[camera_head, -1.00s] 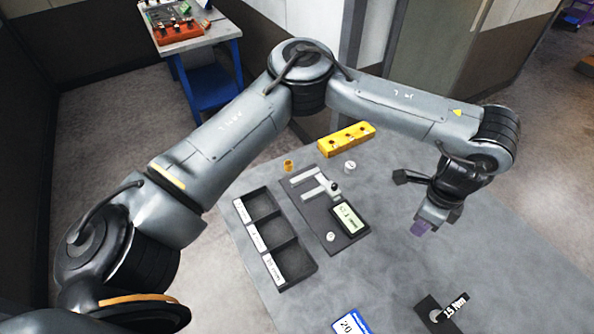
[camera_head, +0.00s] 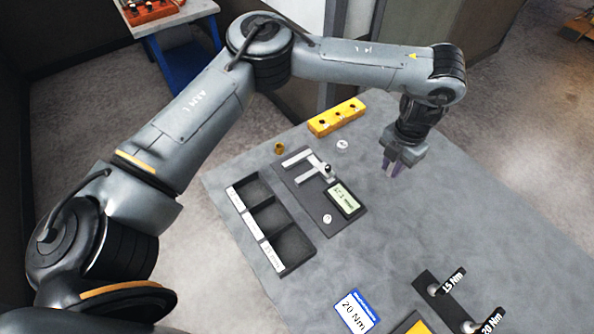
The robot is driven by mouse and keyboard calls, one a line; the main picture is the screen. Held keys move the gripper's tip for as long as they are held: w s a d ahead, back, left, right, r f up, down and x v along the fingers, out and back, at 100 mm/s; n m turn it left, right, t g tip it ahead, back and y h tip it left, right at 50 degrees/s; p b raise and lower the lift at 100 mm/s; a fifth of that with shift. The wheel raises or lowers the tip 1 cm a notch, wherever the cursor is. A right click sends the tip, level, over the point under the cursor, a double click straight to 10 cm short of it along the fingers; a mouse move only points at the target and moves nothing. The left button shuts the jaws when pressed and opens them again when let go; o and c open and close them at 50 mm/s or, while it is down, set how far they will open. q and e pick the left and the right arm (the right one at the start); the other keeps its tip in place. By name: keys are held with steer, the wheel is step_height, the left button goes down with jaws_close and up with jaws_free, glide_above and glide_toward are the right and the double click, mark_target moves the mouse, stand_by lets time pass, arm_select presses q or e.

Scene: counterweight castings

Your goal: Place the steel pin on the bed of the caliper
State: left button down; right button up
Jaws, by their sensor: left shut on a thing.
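The caliper (camera_head: 323,170) lies on a dark base plate (camera_head: 297,189) near the middle of the table, with pale jaws pointing left and a lit display (camera_head: 344,199). My left gripper (camera_head: 392,168) points down above the table, to the right of the caliper and apart from it. My right gripper is not in view.
A three-compartment black tray (camera_head: 283,246) sits left of the caliper. A yellow block with holes (camera_head: 337,118), a brass cylinder (camera_head: 279,148) and a silvery cylinder (camera_head: 342,146) stand behind. The right tabletop is clear.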

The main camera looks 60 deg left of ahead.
arm_select(q)
steer(key=s+a+f+m, duration=0.3)
steer(key=a+f+m, duration=0.2)
steer(key=a, duration=0.3)
steer(key=s+a+f+m+b, duration=0.1)
steer(key=s+a+f+m, duration=0.3)
steer(key=a+f+m, duration=0.2)
steer(key=s+a+f+m, duration=0.4)
steer(key=a+f+m, duration=0.1)
steer(key=a, duration=0.4)
steer(key=shift+s+a+f+m+b, duration=0.15)
steer(key=shift+a+f+m+b, duration=0.2)
steer(key=shift+m, duration=0.35)
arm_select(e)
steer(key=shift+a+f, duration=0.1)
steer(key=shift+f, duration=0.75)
arm_select(q)
steer(key=shift+s+a+f+p, duration=0.15)
steer(key=shift+s+a+p, duration=0.15)
steer(key=shift+s+a, duration=0.25)
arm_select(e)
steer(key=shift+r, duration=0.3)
arm_select(q)
steer(key=shift+s+a+f, duration=0.1)
steer(key=shift+a+f, duration=0.1)
steer(key=shift+a, duration=0.05)
steer(key=shift+f, duration=1.95)
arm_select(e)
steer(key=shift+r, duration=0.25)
